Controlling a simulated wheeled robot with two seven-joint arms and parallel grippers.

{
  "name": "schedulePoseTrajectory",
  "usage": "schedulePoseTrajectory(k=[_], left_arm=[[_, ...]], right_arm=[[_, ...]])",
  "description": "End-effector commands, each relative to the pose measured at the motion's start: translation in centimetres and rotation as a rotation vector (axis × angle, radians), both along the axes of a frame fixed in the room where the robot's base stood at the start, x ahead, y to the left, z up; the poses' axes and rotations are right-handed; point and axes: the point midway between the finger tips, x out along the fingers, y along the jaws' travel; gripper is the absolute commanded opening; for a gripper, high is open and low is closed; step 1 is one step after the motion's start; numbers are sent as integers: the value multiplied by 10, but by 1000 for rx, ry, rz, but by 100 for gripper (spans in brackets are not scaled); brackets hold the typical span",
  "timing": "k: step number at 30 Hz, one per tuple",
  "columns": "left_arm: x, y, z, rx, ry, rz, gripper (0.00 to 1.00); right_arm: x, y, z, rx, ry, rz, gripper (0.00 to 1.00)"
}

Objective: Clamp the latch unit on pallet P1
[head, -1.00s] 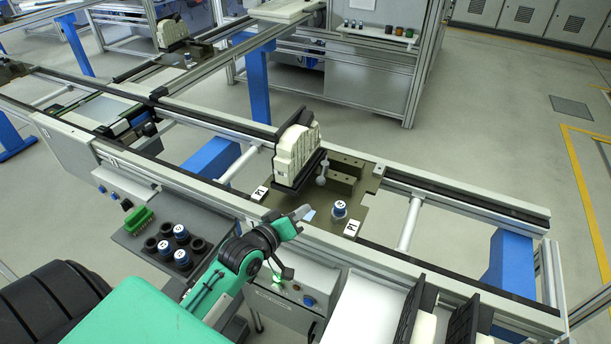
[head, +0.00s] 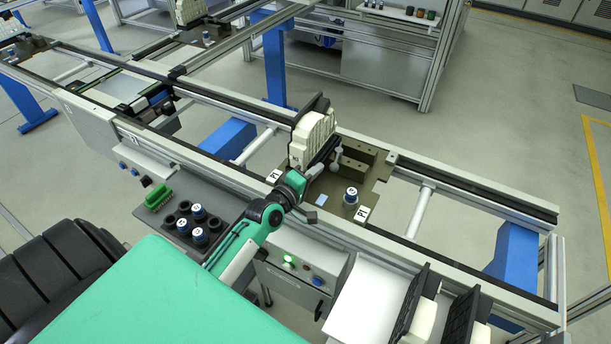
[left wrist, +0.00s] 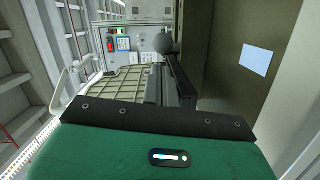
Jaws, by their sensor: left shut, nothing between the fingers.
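The latch unit (head: 312,138), a cream ribbed block with black plates, stands upright on the olive pallet P1 (head: 326,187). A small grey lever with a ball knob (head: 336,167) stands at its right side. My left gripper (head: 316,170) is shut and empty, low at the near side of the unit and just left of the lever. In the left wrist view a ball knob (left wrist: 163,42) shows beyond the dark fingers (left wrist: 178,85), with a pale gridded face to their left. I cannot tell whether the fingers touch anything. My right gripper is out of view.
Conveyor rails (head: 470,188) run along both sides. A grey shelf (head: 170,215) with black cups and a green part is at near left. Black racks (head: 412,305) stand at near right.

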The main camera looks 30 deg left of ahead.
Motion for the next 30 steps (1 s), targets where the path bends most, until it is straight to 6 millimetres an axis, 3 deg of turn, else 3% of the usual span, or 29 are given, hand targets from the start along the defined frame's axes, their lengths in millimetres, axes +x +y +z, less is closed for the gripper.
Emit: schedulePoseTrajectory(k=[6, 30], left_arm=[[16, -2, 0, 1, 0, -1, 0], [22, -9, -1, 0, 1, -15, 0]], right_arm=[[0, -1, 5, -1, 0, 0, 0], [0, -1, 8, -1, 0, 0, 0]])
